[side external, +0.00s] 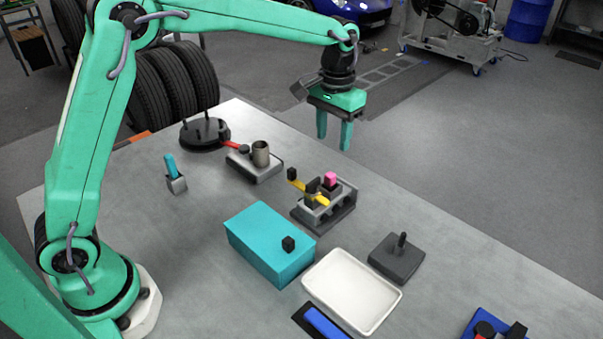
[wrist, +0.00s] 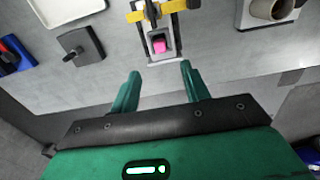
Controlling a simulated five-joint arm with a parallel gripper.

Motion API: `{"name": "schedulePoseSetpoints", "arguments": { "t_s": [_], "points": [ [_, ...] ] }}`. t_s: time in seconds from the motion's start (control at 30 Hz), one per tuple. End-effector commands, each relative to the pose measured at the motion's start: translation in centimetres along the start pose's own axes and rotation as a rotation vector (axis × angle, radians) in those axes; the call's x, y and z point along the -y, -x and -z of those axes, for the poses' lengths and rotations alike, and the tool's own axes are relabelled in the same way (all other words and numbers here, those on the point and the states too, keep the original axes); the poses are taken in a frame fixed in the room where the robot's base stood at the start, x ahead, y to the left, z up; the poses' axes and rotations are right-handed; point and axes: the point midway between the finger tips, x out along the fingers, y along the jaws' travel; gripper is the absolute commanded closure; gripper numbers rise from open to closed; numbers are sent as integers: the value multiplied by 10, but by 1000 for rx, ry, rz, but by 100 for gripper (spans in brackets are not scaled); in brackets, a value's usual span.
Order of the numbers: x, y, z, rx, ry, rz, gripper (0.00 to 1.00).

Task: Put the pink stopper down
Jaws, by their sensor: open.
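The pink stopper (side external: 330,179) sits upright in the grey fixture (side external: 338,212) with the yellow lever near the middle of the table. In the wrist view the pink stopper (wrist: 159,46) shows from above, between dark parts of the fixture (wrist: 164,59). My gripper (side external: 334,147) hangs above and behind the fixture, fingers pointing down and well apart from the stopper. In the wrist view my gripper (wrist: 160,72) has its two fingers spread, with nothing between them.
A turquoise box (side external: 255,232), a white tray (side external: 343,300) and a dark block with a post (side external: 397,262) stand in front of the fixture. A grey stand with a cup (side external: 260,154) is to its left.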

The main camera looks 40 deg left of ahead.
Motion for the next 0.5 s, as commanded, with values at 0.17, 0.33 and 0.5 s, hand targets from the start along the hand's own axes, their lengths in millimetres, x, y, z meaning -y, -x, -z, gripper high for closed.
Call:
{"name": "schedulePoseSetpoints", "arguments": {
  "t_s": [0.17,0.33,0.5],
  "points": [
    [0,8,0,-1,0,0,54],
    [0,8,0,-1,0,0,54],
    [0,8,0,-1,0,0,54]
  ]
}}
